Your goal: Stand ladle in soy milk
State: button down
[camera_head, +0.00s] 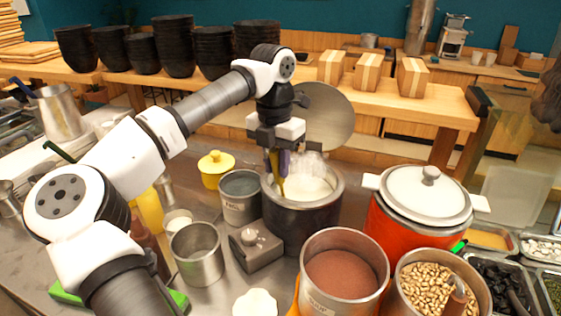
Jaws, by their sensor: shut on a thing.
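My gripper (279,158) points down over the left part of a dark pot (300,220) of white, steaming liquid, which looks like the soy milk (312,187). It is shut on a slim upright piece, which I take to be the ladle (281,188). Yellow and purple show between and below the jaws, and I cannot tell which part is ladle and which is finger. The lower end reaches the pot's opening near the liquid. The ladle's bowl is not visible, so I cannot tell how deep it sits.
A round metal lid (325,118) stands tilted behind the pot. A grey pot (240,197) and a burner knob box (256,246) are close by on the left. A red cooker (400,232) and a pot of brown paste (343,274) crowd the right and front.

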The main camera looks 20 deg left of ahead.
jog(key=shift+s, duration=0.15)
jog(key=c, duration=1.1)
grip_release()
jog(key=r+p, duration=0.1)
jog(key=r, duration=0.1)
jog(key=s+r+p, duration=0.1)
jog(key=r, duration=0.2)
jog(key=r+p, duration=0.2)
jog(key=shift+s+a+r, duration=0.25)
jog(key=shift+a+r, duration=0.1)
jog(key=shift+s+a+r, duration=0.1)
jog(key=shift+s+r, duration=0.1)
jog(key=shift+r, duration=0.65)
jog(key=shift+s+a+r, duration=0.1)
jog(key=shift+s+r, duration=0.1)
jog(key=shift+r, duration=0.6)
jog(key=shift+s+a+r, duration=0.1)
jog(key=shift+s+r, duration=0.1)
jog(key=shift+r, duration=0.65)
